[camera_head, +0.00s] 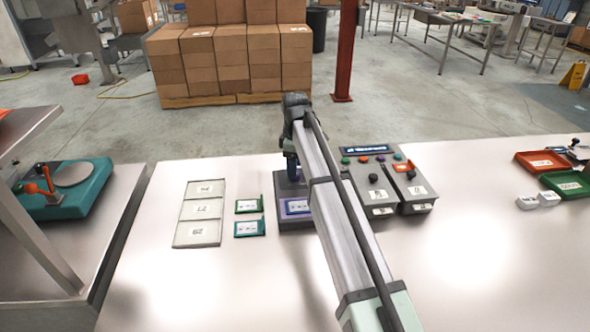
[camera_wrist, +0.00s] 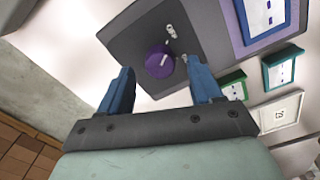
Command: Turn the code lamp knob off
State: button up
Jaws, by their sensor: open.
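The purple round knob (camera_wrist: 159,61) with a light pointer mark sits on a dark grey box (camera_wrist: 135,40) in the wrist view. In the head view, my arm hides the knob and most of my gripper (camera_head: 290,163).
Green (camera_head: 249,205) and teal (camera_head: 249,228) framed cards lie left of the box. A three-part pale tray (camera_head: 200,213) is farther left. A control panel (camera_head: 375,178) with coloured buttons stands close on the right. Red (camera_head: 541,161) and green trays are far right. The front table surface is clear.

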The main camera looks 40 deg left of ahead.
notch_tip(320, 180, up, 12)
jog(key=shift+f, duration=0.2)
dwell(0.6)
